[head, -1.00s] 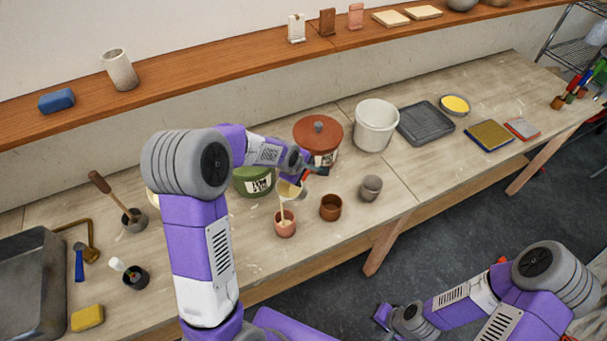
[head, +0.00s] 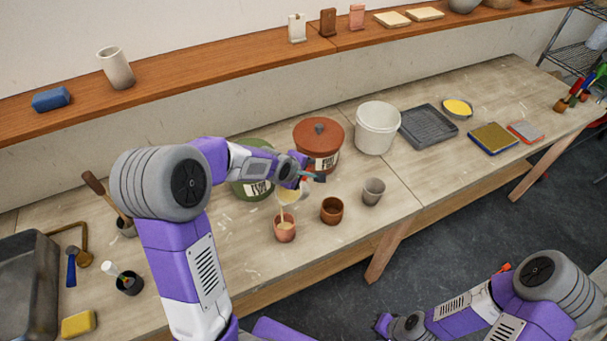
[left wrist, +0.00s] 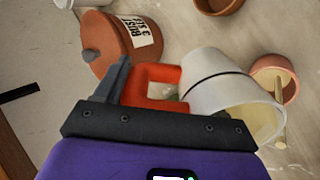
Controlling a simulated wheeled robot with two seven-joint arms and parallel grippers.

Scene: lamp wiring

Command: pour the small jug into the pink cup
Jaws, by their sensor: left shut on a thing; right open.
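The small jug (head: 291,195) is pale and tilted, and a cream stream runs from its lip into the pink cup (head: 285,231). My left gripper (head: 310,177) is shut on the jug and holds it above and behind the cup. In the left wrist view the white jug (left wrist: 225,90) shows its cream contents at the mouth, and the pink cup (left wrist: 274,72) stands beyond it with cream inside. My right gripper (head: 388,322) is low at the bottom of the head view, away from the table; its fingers are hard to see.
A brown cup (head: 332,211) and a grey cup (head: 373,191) stand right of the pink cup. A green tub (head: 250,188), a lidded red-brown pot (head: 318,150) and a white bucket (head: 377,128) stand behind.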

